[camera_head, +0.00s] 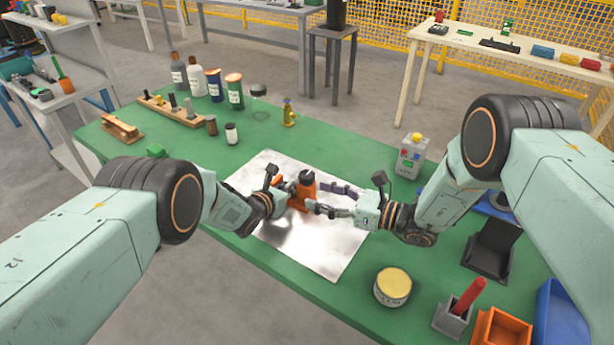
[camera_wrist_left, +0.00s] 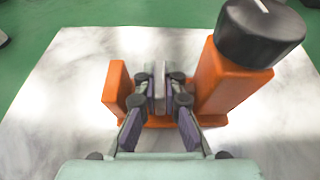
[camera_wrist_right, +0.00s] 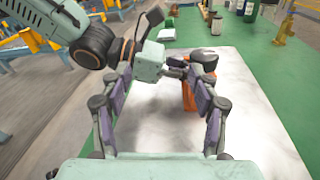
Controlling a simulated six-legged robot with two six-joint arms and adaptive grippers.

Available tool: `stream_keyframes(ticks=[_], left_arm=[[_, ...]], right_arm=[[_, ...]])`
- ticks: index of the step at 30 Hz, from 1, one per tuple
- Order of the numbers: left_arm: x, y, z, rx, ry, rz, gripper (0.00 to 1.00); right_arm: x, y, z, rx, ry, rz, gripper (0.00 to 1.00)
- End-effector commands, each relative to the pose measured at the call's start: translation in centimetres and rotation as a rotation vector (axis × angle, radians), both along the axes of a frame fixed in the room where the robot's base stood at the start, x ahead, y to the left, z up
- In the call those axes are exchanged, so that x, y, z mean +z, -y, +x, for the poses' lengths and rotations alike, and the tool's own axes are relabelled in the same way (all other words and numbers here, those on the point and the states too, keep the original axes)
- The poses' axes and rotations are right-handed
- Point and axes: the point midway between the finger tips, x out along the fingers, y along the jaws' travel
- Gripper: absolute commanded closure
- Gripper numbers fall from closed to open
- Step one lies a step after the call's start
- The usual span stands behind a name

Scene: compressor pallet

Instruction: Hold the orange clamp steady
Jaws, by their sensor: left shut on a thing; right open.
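The orange clamp (camera_head: 301,190) stands on the shiny metal sheet (camera_head: 335,262), with a black knob on its taller post. It also shows in the left wrist view (camera_wrist_left: 222,88), with a short post at left, a low base and the knobbed post at right. My left gripper (camera_head: 284,192) is shut on the clamp, its fingertips together between the two posts (camera_wrist_left: 160,85). My right gripper (camera_head: 325,199) is open, its fingers spread on the clamp's right side. In the right wrist view the clamp (camera_wrist_right: 190,96) is partly hidden behind a finger of my right gripper (camera_wrist_right: 160,95).
The green table (camera_head: 330,150) carries several bottles (camera_head: 215,86) and a wooden rack (camera_head: 172,110) at the back left. A yellow-topped tin (camera_head: 392,288), a grey holder with a red rod (camera_head: 459,308) and an orange bin (camera_head: 502,328) stand at the front right. A grey button box (camera_head: 412,156) stands behind my right arm.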

Motion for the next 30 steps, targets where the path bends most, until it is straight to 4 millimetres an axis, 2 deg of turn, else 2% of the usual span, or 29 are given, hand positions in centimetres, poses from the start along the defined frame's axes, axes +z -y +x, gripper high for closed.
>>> stream_keyframes(ticks=[1,6,9,12,17,30], left_arm=[[0.2,0.0,0.1,0.0,0.005,-0.002,1.0],[0.2,0.0,0.1,0.0,0.005,-0.002,1.0],[0.2,0.0,0.1,0.0,0.005,-0.002,1.0],[0.2,0.0,0.1,0.0,0.005,-0.002,1.0],[0.2,0.0,0.1,0.0,0.005,-0.002,1.0],[0.2,0.0,0.1,0.0,0.005,-0.002,1.0]], right_arm=[[-0.5,1.1,0.1,-0.057,0.027,0.006,0.39],[-1.5,3.9,0.6,-0.209,0.116,-0.007,0.39],[-1.9,4.9,0.7,-0.257,0.143,-0.019,0.39],[-2.0,5.0,0.9,-0.273,0.155,-0.025,0.39],[-2.0,3.5,2.2,-0.272,0.161,-0.025,0.39],[-2.0,-1.8,7.4,-0.272,0.158,-0.024,0.39]])
